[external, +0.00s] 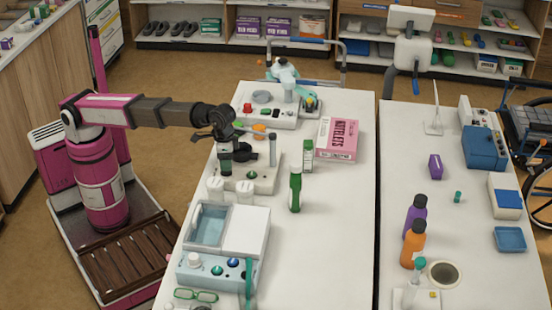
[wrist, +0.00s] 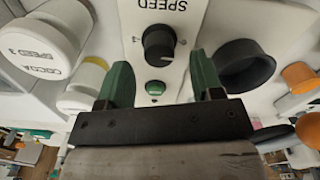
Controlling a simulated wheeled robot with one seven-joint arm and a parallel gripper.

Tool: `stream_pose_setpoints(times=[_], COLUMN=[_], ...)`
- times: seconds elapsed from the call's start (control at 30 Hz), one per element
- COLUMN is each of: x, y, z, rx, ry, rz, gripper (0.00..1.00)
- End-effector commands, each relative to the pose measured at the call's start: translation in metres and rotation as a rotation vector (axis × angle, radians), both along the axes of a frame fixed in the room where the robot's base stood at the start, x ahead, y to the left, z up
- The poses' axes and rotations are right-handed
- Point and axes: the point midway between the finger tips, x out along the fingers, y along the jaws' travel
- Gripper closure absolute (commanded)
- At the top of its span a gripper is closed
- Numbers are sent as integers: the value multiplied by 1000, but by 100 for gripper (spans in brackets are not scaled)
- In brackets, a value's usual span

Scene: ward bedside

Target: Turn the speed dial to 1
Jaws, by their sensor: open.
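The speed dial (wrist: 158,45) is a black round knob on a white panel in the wrist view, with "SPEED" printed upside down above it. A small white mark lies to its right; I cannot read its setting. A green button (wrist: 155,88) sits below the dial. My gripper (wrist: 163,80) is open, its green fingertips apart on either side of the button and just below the dial in the picture. No contact with the knob shows. In the external view the white appliance base (external: 262,186) is under my gripper, and the dial is hidden there.
A black cup-like part (wrist: 245,65) is close on the right. A green bottle (external: 295,188) and a pink box (external: 338,139) stand nearby. The table's front right is clear.

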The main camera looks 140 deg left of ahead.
Motion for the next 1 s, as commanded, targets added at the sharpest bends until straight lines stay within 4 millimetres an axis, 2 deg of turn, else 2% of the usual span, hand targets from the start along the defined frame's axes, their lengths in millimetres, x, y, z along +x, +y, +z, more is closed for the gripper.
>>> stream_pose_setpoints(times=[0.1, 0.23, 0.6, 0.63, 0.77, 0.8, 1.0], x=[-1, 0, 0, 0, 0, 0, 0], y=[0, 0, 0, 0, 0, 0, 0], z=[-16, -26, -31, -31, -30, -31, -30], rx=[0, 0, 0, 0, 0, 0, 1], ry=[1, 0, 0, 0, 0, 0, 1], rz=[0, 0, 0, 0, 0, 0, -6], gripper=[40, 40, 40, 43, 85, 89, 89])
